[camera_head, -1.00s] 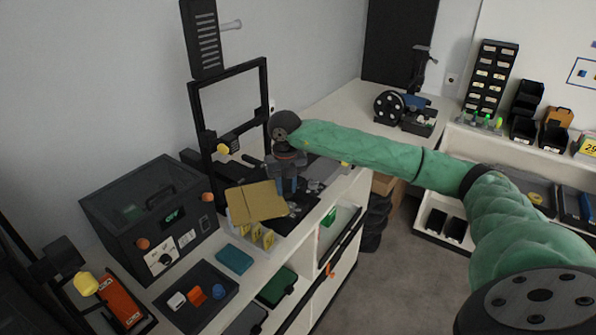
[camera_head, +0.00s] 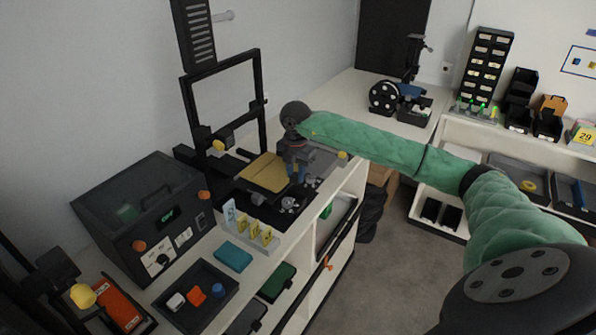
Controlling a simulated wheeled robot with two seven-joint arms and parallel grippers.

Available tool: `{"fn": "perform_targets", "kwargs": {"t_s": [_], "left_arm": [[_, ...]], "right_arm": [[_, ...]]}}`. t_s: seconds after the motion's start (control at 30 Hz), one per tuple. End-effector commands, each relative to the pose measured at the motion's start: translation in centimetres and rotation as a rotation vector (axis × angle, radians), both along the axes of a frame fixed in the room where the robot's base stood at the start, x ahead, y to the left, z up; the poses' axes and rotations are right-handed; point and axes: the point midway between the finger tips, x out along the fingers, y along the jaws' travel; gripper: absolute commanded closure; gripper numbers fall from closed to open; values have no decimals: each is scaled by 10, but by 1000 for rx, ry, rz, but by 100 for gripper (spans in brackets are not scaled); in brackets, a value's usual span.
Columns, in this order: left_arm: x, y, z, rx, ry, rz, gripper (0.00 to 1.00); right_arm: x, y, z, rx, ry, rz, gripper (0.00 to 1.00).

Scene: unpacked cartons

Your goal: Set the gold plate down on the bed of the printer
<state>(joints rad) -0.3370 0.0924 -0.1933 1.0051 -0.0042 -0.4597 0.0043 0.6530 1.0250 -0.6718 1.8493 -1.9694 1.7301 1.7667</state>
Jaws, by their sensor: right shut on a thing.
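The gold plate (camera_head: 264,173) is a flat, thin sheet in the middle of the head view. It lies nearly level over the bed area of the printer, whose black upright frame (camera_head: 258,97) stands behind it. My right gripper (camera_head: 298,172) points down at the plate's right edge and is shut on it. I cannot tell whether the plate touches the bed, since the plate and gripper hide most of it. My left gripper is not in view.
A holder with several yellow-marked pieces (camera_head: 254,230) stands in front of the printer. A black enclosed box (camera_head: 150,215) is at left. A tray with small parts (camera_head: 197,296) and a teal block (camera_head: 233,256) lie nearer. A spool (camera_head: 384,97) stands behind at right.

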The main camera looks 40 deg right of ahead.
Motion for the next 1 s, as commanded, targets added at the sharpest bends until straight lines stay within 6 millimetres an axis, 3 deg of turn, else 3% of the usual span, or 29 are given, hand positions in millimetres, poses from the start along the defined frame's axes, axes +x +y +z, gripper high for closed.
{"fn": "perform_targets", "kwargs": {"t_s": [0.27,0.77,0.9,1.0], "left_arm": [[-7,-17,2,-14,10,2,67],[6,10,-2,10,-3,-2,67],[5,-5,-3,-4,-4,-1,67],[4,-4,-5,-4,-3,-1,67]], "right_arm": [[10,4,-11,-1,-1,1,100],[14,7,-11,0,0,3,100],[14,7,-11,0,0,3,100],[14,6,-12,-1,-1,3,100]]}}
